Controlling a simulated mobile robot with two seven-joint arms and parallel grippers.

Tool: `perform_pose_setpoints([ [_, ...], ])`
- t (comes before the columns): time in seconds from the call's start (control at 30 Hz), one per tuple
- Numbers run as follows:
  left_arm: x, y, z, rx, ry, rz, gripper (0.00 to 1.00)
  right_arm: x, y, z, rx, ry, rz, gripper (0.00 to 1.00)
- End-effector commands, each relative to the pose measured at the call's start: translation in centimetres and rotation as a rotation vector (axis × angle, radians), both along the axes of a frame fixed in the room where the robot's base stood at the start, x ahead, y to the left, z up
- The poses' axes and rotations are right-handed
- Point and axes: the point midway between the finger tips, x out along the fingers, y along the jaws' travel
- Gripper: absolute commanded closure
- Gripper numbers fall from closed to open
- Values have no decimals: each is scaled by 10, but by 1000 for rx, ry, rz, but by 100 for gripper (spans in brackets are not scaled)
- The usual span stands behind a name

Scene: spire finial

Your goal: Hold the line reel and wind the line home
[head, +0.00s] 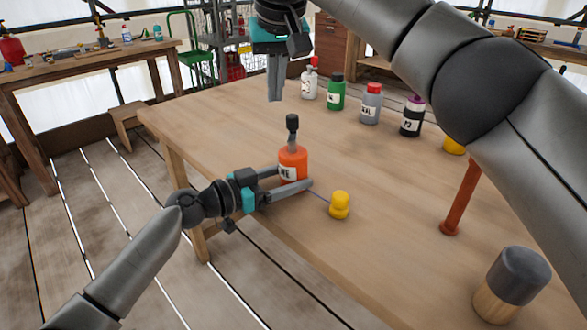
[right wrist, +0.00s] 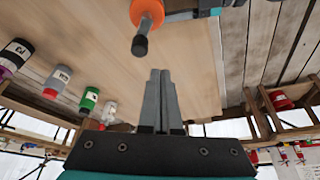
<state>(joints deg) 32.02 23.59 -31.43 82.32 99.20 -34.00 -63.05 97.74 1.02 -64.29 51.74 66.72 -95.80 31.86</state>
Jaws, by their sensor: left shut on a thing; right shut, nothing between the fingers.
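The line reel is an orange cylinder (head: 293,166) with a partly hidden white label and a grey stem topped by a dark knob (head: 292,122). It stands upright near the table's left edge. My left gripper (head: 294,178) is shut around its body from the left. A thin line (head: 318,194) runs from the reel's side to a yellow bobbin-shaped weight (head: 340,205) on the table. My right gripper (head: 275,98) is shut and empty, pointing down above and behind the reel, apart from the knob. In the right wrist view, the orange reel (right wrist: 148,12) and knob (right wrist: 140,46) show beyond the fingers (right wrist: 160,80).
White (head: 309,84), green (head: 336,93), grey (head: 370,104) and dark (head: 412,117) bottles line the table's back. A yellow object (head: 454,145) is partly behind my right arm. A rust-red post (head: 461,197) and a grey-topped wooden cylinder (head: 510,285) stand at right. The table's middle is clear.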

Motion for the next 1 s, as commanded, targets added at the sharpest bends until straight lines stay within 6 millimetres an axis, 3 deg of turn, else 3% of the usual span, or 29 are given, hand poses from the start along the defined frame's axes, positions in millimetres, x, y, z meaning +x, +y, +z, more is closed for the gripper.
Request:
perform_pose_setpoints([
  [0.3,0,0,1,-2,-1,0,60,0,0,-30,-1,0,2,100],
  [1.0,0,0,1,-2,-1,0,60,0,0,-33,-2,-2,2,100],
])
